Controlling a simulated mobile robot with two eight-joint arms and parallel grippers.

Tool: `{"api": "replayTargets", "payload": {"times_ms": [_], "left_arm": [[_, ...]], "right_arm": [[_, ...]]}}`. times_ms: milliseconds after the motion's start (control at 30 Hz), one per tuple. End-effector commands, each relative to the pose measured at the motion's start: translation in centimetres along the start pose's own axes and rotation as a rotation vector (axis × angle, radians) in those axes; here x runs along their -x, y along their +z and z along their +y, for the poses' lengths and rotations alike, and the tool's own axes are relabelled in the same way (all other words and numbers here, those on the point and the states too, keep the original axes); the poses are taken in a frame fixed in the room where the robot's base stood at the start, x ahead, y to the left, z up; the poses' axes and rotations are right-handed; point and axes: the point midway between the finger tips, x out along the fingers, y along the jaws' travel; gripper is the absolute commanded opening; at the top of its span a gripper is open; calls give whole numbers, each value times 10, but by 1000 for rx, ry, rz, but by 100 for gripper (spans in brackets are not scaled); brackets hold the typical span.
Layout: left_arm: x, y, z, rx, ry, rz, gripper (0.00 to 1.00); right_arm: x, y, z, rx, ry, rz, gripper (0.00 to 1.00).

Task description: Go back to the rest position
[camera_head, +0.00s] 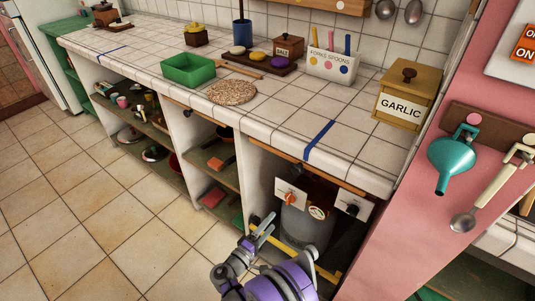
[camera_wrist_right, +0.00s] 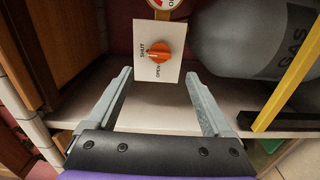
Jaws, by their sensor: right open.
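My right gripper (camera_head: 263,228) is low in the head view, in front of the open cupboard under the counter. In the right wrist view its two grey fingers (camera_wrist_right: 157,76) are spread apart with nothing between them. An orange knob (camera_wrist_right: 160,51) on a white plate marked SHUT and OPEN is just beyond the fingertips, not touched. The same knob (camera_head: 291,199) shows in the head view, in front of a grey gas cylinder (camera_head: 303,228). The cylinder also fills the upper right of the wrist view (camera_wrist_right: 245,40). My left gripper is in neither view.
The tiled counter (camera_head: 285,125) above holds a green tray (camera_head: 188,68), a GARLIC box (camera_head: 407,96) and a utensil holder (camera_head: 333,65). A pink panel (camera_head: 400,225) stands at right, with a teal funnel (camera_head: 452,163). A yellow bar (camera_wrist_right: 290,85) lies near the cylinder. Floor at left is clear.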

Motion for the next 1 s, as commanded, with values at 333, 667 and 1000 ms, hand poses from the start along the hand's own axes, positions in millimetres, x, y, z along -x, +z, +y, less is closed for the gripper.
{"api": "replayTargets", "payload": {"times_ms": [333, 667, 1000], "left_arm": [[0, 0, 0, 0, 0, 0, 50], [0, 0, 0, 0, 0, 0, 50], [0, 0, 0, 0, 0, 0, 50]], "right_arm": [[-29, 30, 22, -25, -138, -61, 85], [-51, 136, 70, -171, -531, -217, 85], [8, 240, 101, -428, -888, -343, 85]]}}
